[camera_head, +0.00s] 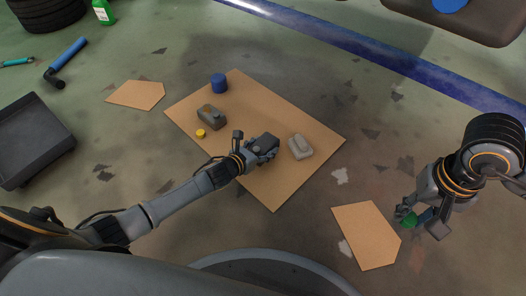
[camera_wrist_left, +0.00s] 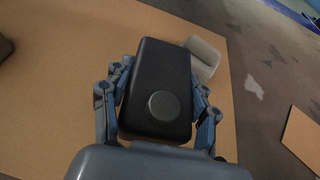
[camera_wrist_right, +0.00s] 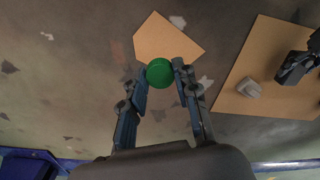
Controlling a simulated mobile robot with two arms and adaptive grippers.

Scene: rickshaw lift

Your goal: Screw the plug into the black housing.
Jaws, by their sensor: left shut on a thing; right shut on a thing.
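My left gripper (camera_head: 264,150) is shut on the black housing (camera_head: 265,142), above the large cardboard sheet. In the left wrist view the black housing (camera_wrist_left: 160,72) is a rounded box between the fingers, with a round dark grey feature on its visible face. My right gripper (camera_head: 408,219) is shut on a round green plug (camera_head: 410,220), at the far right, well apart from the housing. In the right wrist view the green plug (camera_wrist_right: 160,72) sits between the fingertips (camera_wrist_right: 161,72), its round face showing.
The large cardboard sheet (camera_head: 275,190) bears a blue cylinder (camera_head: 219,83), a dark grey block (camera_head: 211,117), a small yellow piece (camera_head: 201,133) and a light grey block (camera_head: 301,146). Smaller cardboard pieces lie at the left (camera_head: 136,95) and right (camera_head: 366,236).

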